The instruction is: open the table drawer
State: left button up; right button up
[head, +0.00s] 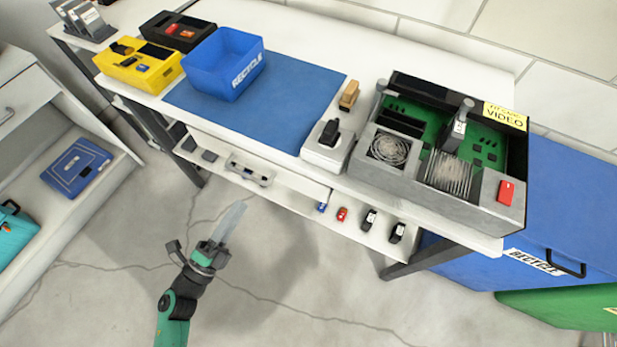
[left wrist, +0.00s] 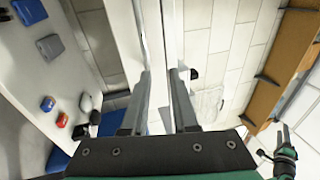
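The white table (head: 285,130) stands across the head view. A long white panel, which looks like the drawer front (head: 300,181), runs just under its top edge and looks flush with it. I cannot make out a handle. My left gripper (head: 237,212) is over the floor in front of the table, apart from the panel. In the left wrist view its two fingers (left wrist: 163,78) are parallel with a gap between them, open and empty. A dark and green arm end, seemingly my right gripper (left wrist: 285,135), shows small at the right; its fingers are unclear.
A lower shelf (head: 285,197) holds a grey device (head: 250,168) and several small items. On top are a blue bin (head: 222,62), a yellow box (head: 140,66) and an opened computer case (head: 440,150). A white cabinet (head: 50,150) stands left. The floor before the table is clear.

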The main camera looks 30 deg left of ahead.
aim_at(245, 174)
pick_arm(q)
jog(key=s+a+f+n+y, duration=0.2)
jog(key=a, duration=0.2)
jog(key=shift+g, duration=0.3)
jog(key=w, duration=0.3)
jog(key=w+r, duration=0.1)
jog(key=w, duration=0.3)
jog(key=w+b, duration=0.1)
jog(key=w, duration=0.3)
jog(key=shift+w+d+r, duration=0.1)
jog(key=shift+d+r, duration=0.1)
jog(key=shift+r, duration=0.2)
grip_shut()
dwell(0.3)
